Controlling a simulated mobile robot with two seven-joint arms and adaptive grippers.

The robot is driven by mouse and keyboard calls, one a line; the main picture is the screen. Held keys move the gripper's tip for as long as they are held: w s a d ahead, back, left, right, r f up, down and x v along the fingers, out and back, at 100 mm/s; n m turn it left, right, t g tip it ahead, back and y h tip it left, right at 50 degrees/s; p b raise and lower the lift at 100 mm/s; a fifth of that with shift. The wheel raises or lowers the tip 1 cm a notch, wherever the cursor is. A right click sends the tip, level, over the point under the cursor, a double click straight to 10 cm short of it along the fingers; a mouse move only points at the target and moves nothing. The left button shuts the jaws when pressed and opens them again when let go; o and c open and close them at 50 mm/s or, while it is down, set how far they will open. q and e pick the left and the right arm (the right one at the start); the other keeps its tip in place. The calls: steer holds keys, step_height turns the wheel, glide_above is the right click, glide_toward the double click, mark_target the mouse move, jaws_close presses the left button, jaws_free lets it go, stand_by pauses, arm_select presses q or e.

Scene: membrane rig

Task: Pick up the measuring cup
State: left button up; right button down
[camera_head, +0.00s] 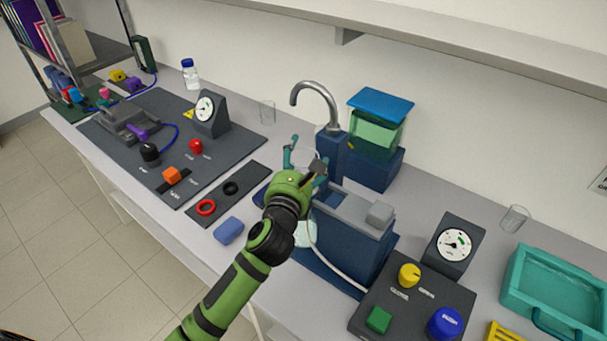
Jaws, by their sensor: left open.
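My left gripper (304,163) is open, with its teal fingers spread over the bench in front of the tap. A clear, rounded rim (305,155) shows faintly between or just behind the fingers; it may be the measuring cup, but the gripper hides most of it. Two other clear cups stand upright, apart from the gripper: one clear cup (267,113) by the back wall to the left, and another clear cup (515,218) at the back right. I cannot tell for sure which is the measuring cup. My right gripper is not in view.
A curved tap (317,92) and a blue-lidded green tank (377,125) stand behind the gripper. A blue rig (347,243) with a pale hose is close on its right. Gauge panels lie on both sides; a teal tray (555,285) is far right. A shelf overhangs the back.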

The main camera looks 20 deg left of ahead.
arm_select(q)
steer(key=shift+s+f, duration=0.1)
steer(key=c, duration=1.2)
steer(key=shift+c, duration=0.2)
